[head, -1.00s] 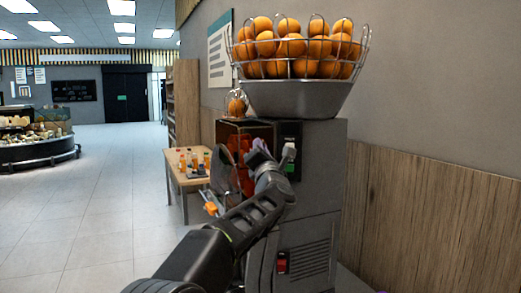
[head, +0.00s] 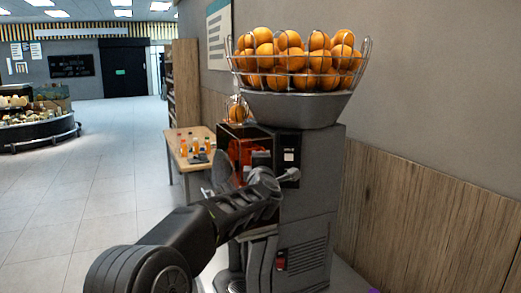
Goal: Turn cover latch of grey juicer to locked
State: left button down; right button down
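The grey juicer (head: 310,220) stands against the wall. Its dark front panel with a white label (head: 289,155) is at the upper front. The cover latch (head: 289,176) is a light grey lever just below the label, lying nearly flat and slanting slightly up to the right. My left gripper (head: 262,160) is at the juicer's front, just left of the latch. My wrist covers its fingers, so I cannot see whether they touch the latch or are open. The reddish see-through cover (head: 236,140) shows behind the gripper. My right gripper is not in view.
A wire basket of oranges (head: 297,60) sits on top of the juicer. A red switch (head: 281,261) is low on its front. A small wooden table with bottles (head: 190,145) stands behind at left. The floor (head: 80,190) at left is clear.

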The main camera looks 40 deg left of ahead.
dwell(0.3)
pick_arm(q)
jog(key=c, duration=1.5)
grip_release()
jog(key=b+v, duration=0.1)
jog(key=v, duration=0.6)
jog(key=shift+s+d+b, duration=0.25)
jog(key=shift+d+b, duration=0.05)
